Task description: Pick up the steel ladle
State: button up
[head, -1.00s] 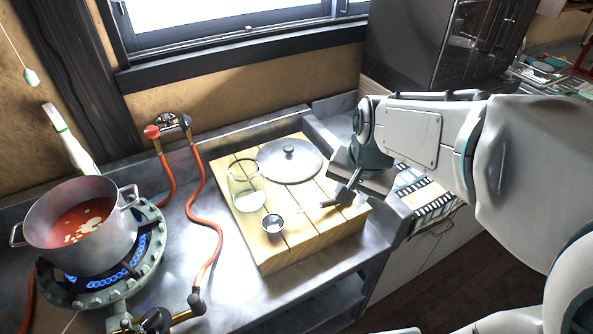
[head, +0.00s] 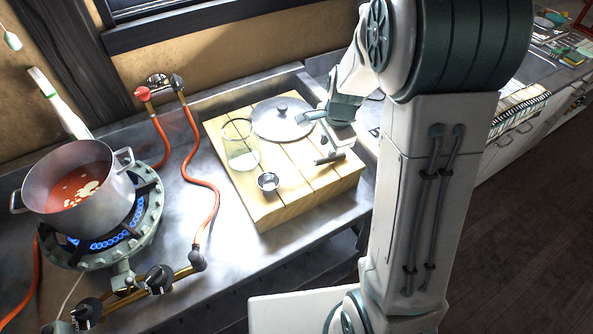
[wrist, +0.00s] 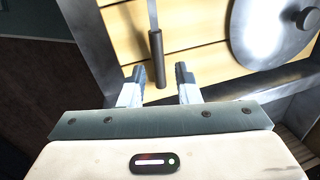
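The steel ladle lies on the slatted wooden board. Its small round bowl (head: 268,182) is near the board's front, and its dark handle (head: 329,159) points right toward my gripper. In the wrist view the dark handle (wrist: 156,55) and thin steel shaft run up the picture, with the bowl out of frame. My gripper (wrist: 159,82) is open, with one finger on each side of the handle's end and gaps showing on both sides. Whether the fingers are level with the handle is hard to tell. In the head view the gripper is partly hidden by its own body.
A clear glass jar (head: 240,150) and a round steel lid (head: 284,120) with a knob stand on the board (head: 275,212). A pot of red soup (head: 85,195) sits on a lit burner at left. Orange hoses (head: 205,185) cross the counter.

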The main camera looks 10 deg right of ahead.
aim_at(327, 158)
jog(key=shift+w+f, duration=0.25)
jog(key=shift+f, duration=1.3)
jog(key=shift+w+f, duration=0.2)
jog(key=shift+f, duration=1.35)
grip_shut()
